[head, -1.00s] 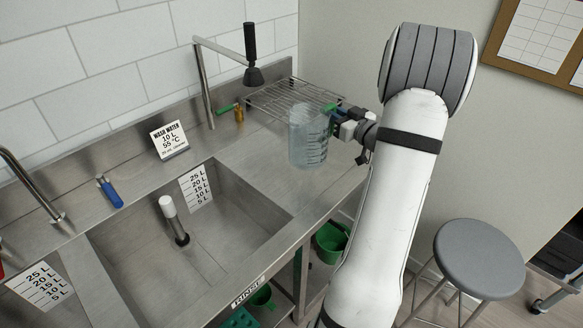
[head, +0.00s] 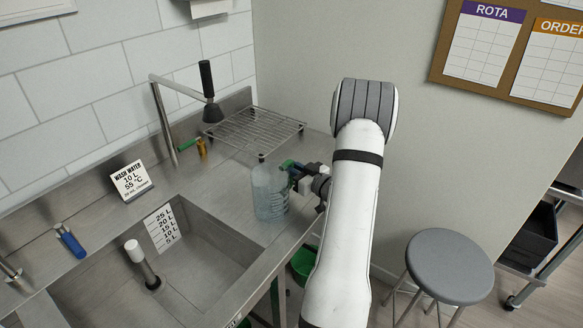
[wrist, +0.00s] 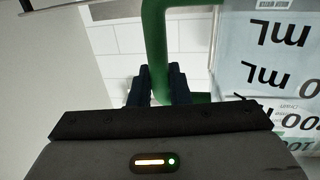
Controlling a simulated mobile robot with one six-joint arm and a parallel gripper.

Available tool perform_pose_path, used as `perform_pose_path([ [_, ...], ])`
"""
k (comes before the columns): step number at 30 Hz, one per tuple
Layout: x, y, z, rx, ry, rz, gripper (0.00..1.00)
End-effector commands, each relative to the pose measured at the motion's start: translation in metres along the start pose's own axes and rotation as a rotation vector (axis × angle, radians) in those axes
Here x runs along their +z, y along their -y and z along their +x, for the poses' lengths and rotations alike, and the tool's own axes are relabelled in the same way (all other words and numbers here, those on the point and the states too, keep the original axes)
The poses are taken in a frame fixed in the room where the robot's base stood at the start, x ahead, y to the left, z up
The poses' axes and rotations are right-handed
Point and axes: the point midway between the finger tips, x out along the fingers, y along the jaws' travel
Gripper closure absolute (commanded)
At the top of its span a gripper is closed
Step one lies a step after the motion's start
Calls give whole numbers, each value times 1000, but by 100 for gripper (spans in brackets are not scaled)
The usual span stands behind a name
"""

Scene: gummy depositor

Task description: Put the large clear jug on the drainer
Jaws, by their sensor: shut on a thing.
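The large clear jug (head: 265,195) is upright over the counter to the right of the rinse sink, in front of the drainer. Its green handle faces my gripper. My gripper (head: 296,175) is shut on the handle from the right; the wrist view shows the green handle (wrist: 154,40) between the dark fingers (wrist: 158,84) and the jug's marked wall (wrist: 268,75) to the right. The drainer (head: 285,127) is a wire rack at the back corner, with nothing on it. I cannot tell whether the jug's base touches the counter.
A spray tap (head: 211,105) on a bent pipe (head: 163,125) stands left of the drainer. The sink (head: 190,265) opens at front left. A grey stool (head: 449,266) stands at right.

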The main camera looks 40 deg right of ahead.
Motion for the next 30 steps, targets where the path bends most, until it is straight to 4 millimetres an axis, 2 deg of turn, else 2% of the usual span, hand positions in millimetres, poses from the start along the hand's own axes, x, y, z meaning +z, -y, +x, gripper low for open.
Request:
perform_pose_path([
  [8, 4, -1, 0, 1, -1, 0, 100],
  [9, 3, -1, 0, 1, 0, 0, 81],
  [16, 2, -1, -1, 2, 0, 0, 62],
  [26, -2, -1, -1, 2, 0, 0, 62],
  [30, 2, -3, -21, 8, 1, 1, 62],
])
